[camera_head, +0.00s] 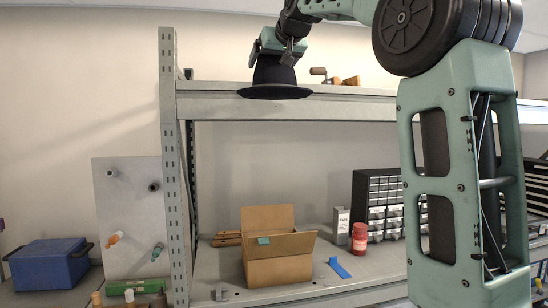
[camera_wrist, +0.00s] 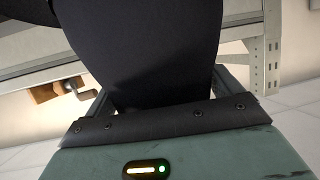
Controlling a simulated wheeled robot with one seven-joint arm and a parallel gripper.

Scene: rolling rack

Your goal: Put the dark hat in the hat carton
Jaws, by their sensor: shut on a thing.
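The dark hat (camera_head: 273,76) hangs from my gripper (camera_head: 282,50) in the head view, brim down, in front of the rack's upper shelf. My gripper is shut on the hat's crown; the fingertips are partly hidden. In the wrist view the dark hat (camera_wrist: 145,45) fills the middle and hides most of the jaws. The hat carton appears to be the open brown cardboard box (camera_head: 279,272) on the lower shelf, below the hat. Its flaps stand up and outward, and its inside is mostly hidden.
The upper shelf edge (camera_head: 330,107) lies right behind the hat. A red jar (camera_head: 359,239), a blue piece (camera_head: 340,268) and a drawer cabinet (camera_head: 382,205) stand right of the carton. A rack post (camera_head: 174,170) rises at left. Wooden items (camera_head: 228,239) lie behind the carton.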

